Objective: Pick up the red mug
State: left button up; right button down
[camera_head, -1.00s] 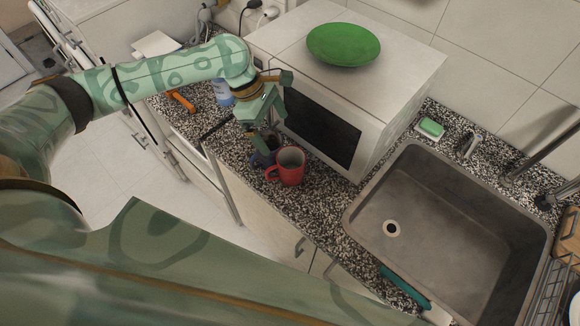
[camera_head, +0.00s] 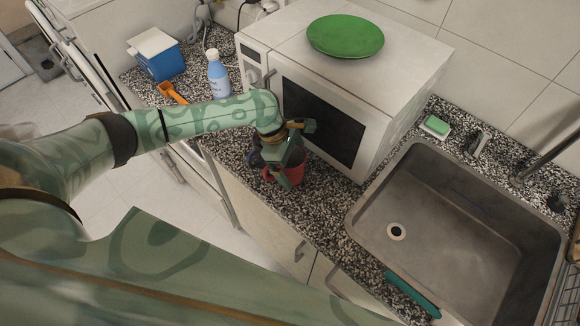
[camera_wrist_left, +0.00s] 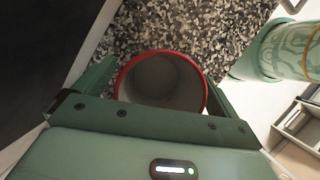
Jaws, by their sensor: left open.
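The red mug (camera_head: 297,172) stands upright on the speckled counter in front of the microwave. In the head view my left gripper (camera_head: 286,178) is over it and hides part of it. In the left wrist view the mug's red rim and grey inside (camera_wrist_left: 162,82) show between the two spread fingers of my left gripper (camera_wrist_left: 165,95). The gripper is open, with one finger on each side of the mug. I cannot tell whether the fingers touch it. The mug's handle is mostly hidden. My right gripper is not in view.
The white microwave (camera_head: 385,140) stands close behind the mug, with a green plate (camera_head: 345,36) on top. A sink (camera_head: 450,240) is at the right. A blue-and-white bottle (camera_head: 218,75), an orange tool (camera_head: 172,92) and a blue box (camera_head: 160,62) are at the left.

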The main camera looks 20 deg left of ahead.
pick_arm(q)
jog(key=shift+r, duration=0.15)
jog(key=c, duration=1.4)
